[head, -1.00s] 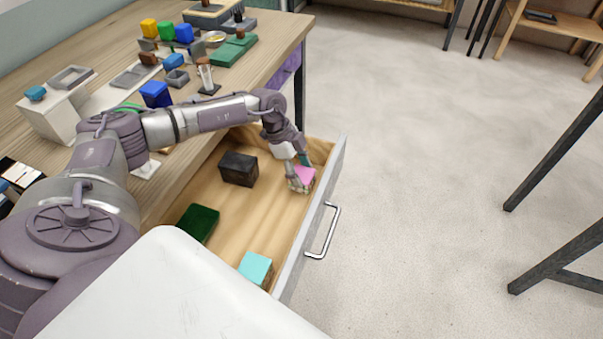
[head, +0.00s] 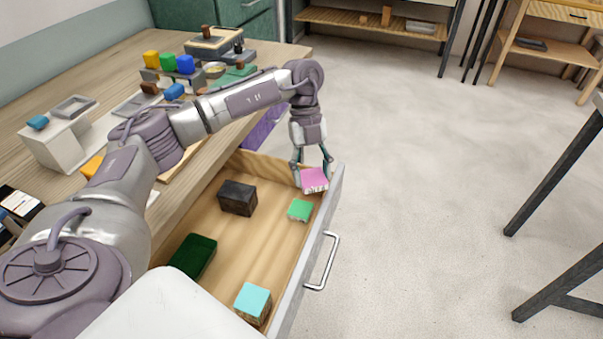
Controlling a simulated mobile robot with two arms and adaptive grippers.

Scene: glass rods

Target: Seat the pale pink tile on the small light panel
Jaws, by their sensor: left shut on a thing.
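The pink tile (head: 314,180) is held up by my left gripper (head: 312,172), which reaches down over the far right corner of the open drawer. The fingers are shut on the tile from either side. The tile is above the drawer floor, near its front wall. My right gripper is not in view. I cannot pick out the small light panel for certain in this view.
The open drawer (head: 222,232) holds a green block (head: 300,210), a black block (head: 238,198), a dark green block (head: 194,256) and a turquoise-topped block (head: 253,302). The wooden table (head: 100,72) carries several coloured blocks and a white box (head: 58,148).

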